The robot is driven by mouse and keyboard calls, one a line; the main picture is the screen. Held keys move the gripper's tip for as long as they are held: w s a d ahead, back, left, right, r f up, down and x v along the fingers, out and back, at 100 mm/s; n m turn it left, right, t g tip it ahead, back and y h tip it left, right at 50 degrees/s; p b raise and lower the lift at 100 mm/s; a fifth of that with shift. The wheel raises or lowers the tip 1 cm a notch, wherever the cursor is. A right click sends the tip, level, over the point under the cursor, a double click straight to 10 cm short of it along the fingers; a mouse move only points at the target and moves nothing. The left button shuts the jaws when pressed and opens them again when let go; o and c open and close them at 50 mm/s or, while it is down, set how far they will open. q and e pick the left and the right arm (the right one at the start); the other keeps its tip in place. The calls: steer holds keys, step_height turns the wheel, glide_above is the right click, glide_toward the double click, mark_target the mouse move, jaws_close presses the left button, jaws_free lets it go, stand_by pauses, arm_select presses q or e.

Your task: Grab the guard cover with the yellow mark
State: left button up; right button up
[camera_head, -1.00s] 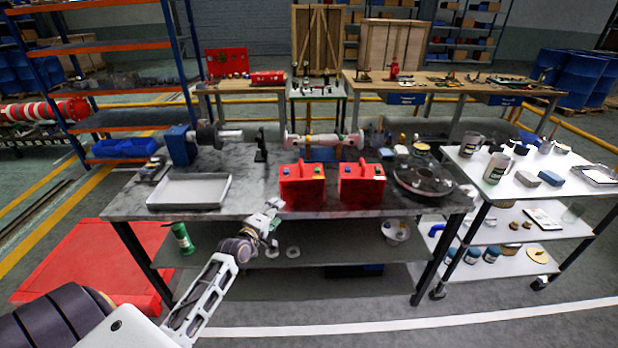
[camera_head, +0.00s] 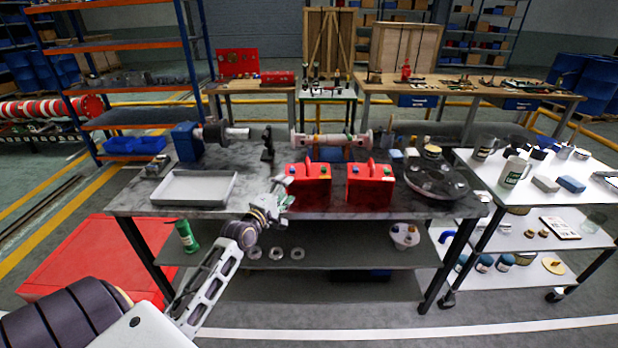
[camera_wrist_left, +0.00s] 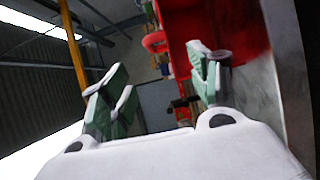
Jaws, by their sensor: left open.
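Two red boxy covers with top handles stand side by side at the front of the grey workbench. The left red cover (camera_head: 308,188) and the right red cover (camera_head: 370,188) carry small coloured knobs or marks. I cannot make out clearly which one has a yellow mark. My left gripper (camera_head: 286,191) is open and empty, just left of the left red cover near the bench's front edge. In the left wrist view its green-padded fingers (camera_wrist_left: 158,75) are spread. A large red surface (camera_wrist_left: 230,30) lies beyond the right finger. My right gripper is not in view.
A grey tray (camera_head: 194,202) lies left of the gripper on the workbench (camera_head: 270,200). A round dark flanged part (camera_head: 436,182) stands right of the covers. A long cylindrical part (camera_head: 330,140) lies behind them. The lower shelf (camera_head: 340,262) holds rings and a green bottle.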

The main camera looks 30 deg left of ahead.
mark_target(308, 173)
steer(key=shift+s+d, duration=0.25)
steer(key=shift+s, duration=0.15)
arm_select(q)
steer(key=w, duration=0.8)
steer(key=shift+w+a, duration=0.25)
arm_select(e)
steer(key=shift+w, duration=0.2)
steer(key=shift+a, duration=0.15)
